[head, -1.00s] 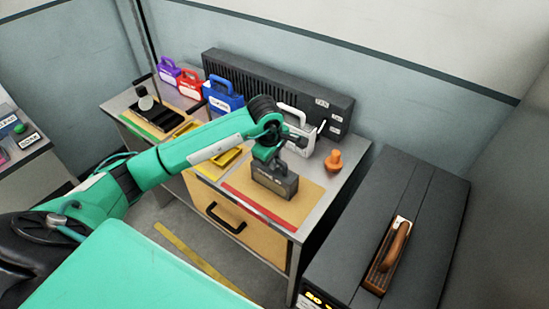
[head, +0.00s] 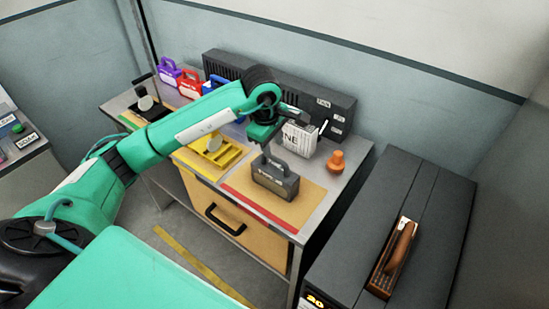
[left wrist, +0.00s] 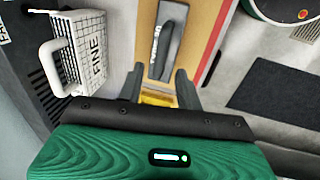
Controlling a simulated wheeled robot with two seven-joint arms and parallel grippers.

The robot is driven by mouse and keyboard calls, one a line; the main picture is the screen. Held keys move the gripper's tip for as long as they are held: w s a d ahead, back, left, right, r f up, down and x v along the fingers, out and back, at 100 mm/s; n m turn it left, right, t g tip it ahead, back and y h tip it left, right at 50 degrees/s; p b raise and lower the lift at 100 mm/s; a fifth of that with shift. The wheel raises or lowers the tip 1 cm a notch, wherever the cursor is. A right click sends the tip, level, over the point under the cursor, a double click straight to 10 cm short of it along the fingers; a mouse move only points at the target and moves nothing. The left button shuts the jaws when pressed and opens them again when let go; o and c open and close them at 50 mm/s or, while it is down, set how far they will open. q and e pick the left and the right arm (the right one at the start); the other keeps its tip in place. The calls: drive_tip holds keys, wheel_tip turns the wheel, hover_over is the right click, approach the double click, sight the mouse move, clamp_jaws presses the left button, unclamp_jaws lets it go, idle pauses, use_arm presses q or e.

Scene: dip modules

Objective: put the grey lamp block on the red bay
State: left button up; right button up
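The grey lamp block (head: 274,184), a dark box with a handle on top, stands upright on the red bay (head: 312,200), a tan board with a red strip along its front. It also shows from above in the left wrist view (left wrist: 163,52). My left gripper (head: 262,143) is above and slightly behind the block, apart from its handle. In the left wrist view its two fingers (left wrist: 161,90) are spread with no block between them. My right gripper is not in view.
A white block marked FINE (left wrist: 85,52) stands behind the bay, close to the gripper. An orange knob-like piece (head: 336,161) is to its right. A yellow tray (head: 229,157) is to the left. Blue, red (head: 190,84) and purple (head: 168,71) cases stand further left. A dark cabinet (head: 345,240) is at right.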

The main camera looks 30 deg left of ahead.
use_arm(q)
drive_tip(key=shift+s+r+b, duration=0.25)
drive_tip(key=shift+r, duration=0.95)
drive_tip(key=shift+s+r+b, duration=0.2)
drive_tip(key=shift+r, duration=1)
